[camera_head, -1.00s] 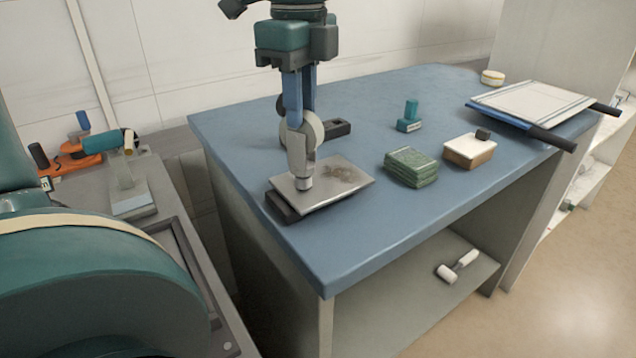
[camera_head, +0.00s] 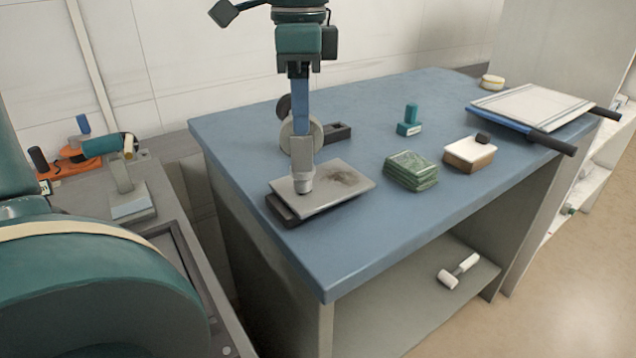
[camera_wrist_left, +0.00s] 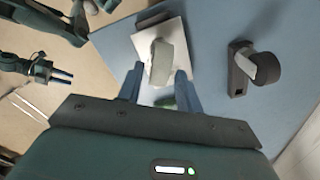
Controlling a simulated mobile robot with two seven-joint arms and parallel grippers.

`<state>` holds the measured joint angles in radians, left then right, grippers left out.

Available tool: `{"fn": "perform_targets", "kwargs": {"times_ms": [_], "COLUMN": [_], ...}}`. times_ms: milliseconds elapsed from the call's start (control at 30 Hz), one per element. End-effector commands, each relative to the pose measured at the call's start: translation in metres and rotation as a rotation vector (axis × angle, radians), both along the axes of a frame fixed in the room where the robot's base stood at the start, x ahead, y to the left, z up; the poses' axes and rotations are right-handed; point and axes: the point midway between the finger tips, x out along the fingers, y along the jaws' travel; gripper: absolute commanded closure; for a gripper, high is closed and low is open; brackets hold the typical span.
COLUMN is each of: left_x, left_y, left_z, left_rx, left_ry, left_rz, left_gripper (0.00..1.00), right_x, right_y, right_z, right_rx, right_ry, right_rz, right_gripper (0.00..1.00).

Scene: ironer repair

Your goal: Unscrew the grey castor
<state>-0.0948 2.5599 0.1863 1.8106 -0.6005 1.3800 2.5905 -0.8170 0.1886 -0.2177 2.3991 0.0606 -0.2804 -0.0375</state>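The grey castor (camera_head: 302,158) stands wheel-up on a pale metal plate (camera_head: 345,182) near the left end of the blue bench. Its stem end meets the plate. My left gripper (camera_head: 299,112) points straight down from above, with its blue fingers at the wheel. The contact faces are hidden. My right gripper (camera_wrist_left: 62,77) shows small at the left of the wrist view, away from the bench, its fingers slightly apart and empty.
A dark-wheeled castor (camera_wrist_left: 264,68) sits at a black block (camera_head: 338,132) behind the plate. Green pads (camera_head: 411,171), a white-topped brown block (camera_head: 470,154), a teal stamp-like object (camera_head: 410,121) and a tray (camera_head: 535,105) stand further right. The bench front is clear.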

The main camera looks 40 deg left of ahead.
Motion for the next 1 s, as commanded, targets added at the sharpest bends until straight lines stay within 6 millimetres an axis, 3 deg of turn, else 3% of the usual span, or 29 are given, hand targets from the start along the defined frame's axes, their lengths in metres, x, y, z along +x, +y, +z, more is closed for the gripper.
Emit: {"fn": "perform_targets", "kwargs": {"times_ms": [167,533,1000], "left_x": [0.000,0.000,0.000], "left_y": [0.000,0.000,0.000], "left_z": [0.007,0.050,0.050], "left_rx": [0.000,0.000,0.000], "left_ry": [0.000,0.000,0.001], "left_rz": [-0.001,0.000,-0.003], "left_gripper": [0.64,0.64,0.64], "right_x": [-0.001,-0.001,-0.001], "right_y": [0.000,0.000,0.000], "right_z": [0.006,0.042,0.041], "right_rx": [0.001,0.000,0.000], "right_ry": [0.005,0.004,0.004], "right_rz": [-0.002,-0.001,-0.001], "right_gripper": [0.64,0.64,0.64]}}
